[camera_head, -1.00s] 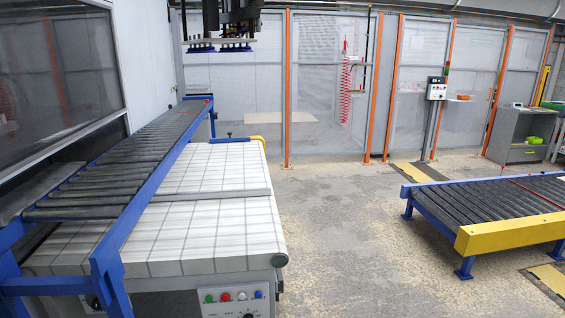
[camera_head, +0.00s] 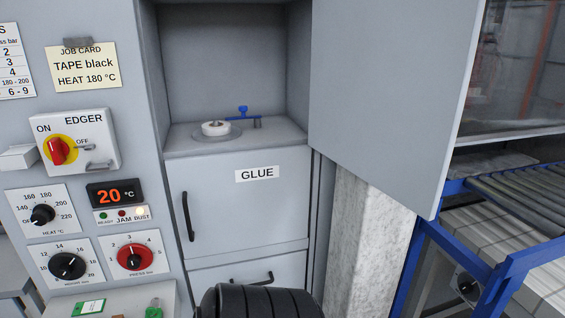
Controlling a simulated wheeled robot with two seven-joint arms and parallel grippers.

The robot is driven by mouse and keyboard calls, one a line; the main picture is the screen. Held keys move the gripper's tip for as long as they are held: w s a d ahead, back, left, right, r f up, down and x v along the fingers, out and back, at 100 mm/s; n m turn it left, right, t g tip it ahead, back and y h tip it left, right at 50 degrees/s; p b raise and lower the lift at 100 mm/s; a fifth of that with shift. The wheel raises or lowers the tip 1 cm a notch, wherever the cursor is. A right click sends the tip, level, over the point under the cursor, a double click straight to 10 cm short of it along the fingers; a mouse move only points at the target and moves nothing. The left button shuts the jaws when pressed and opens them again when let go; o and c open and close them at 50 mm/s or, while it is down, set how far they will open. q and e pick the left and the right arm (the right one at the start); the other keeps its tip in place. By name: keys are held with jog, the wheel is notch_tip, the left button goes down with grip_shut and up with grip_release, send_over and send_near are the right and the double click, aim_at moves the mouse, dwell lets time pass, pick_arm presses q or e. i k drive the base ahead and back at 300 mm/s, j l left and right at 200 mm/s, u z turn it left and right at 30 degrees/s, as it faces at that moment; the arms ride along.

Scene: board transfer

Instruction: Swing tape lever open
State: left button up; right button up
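A blue tape lever (camera_head: 243,116) with an upright knob lies level on the shelf (camera_head: 185,145) of an open compartment. Its left end reaches over or beside a white tape roll (camera_head: 215,128) on a grey disc, and its right end is by a short grey post (camera_head: 257,123). I cannot tell whether it touches the roll. Neither of my grippers is in view. A black ribbed part at the bottom centre looks like my own arm.
The compartment's grey door (camera_head: 385,95) stands open to the right. Below the shelf is a GLUE door (camera_head: 245,200) with a black handle. Left is a panel with a red switch (camera_head: 57,150), dials and a 20 °C display (camera_head: 110,194). A job card (camera_head: 84,68) reads TAPE black.

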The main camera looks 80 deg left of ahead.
aim_at(242, 108)
jog(key=u, duration=2.9)
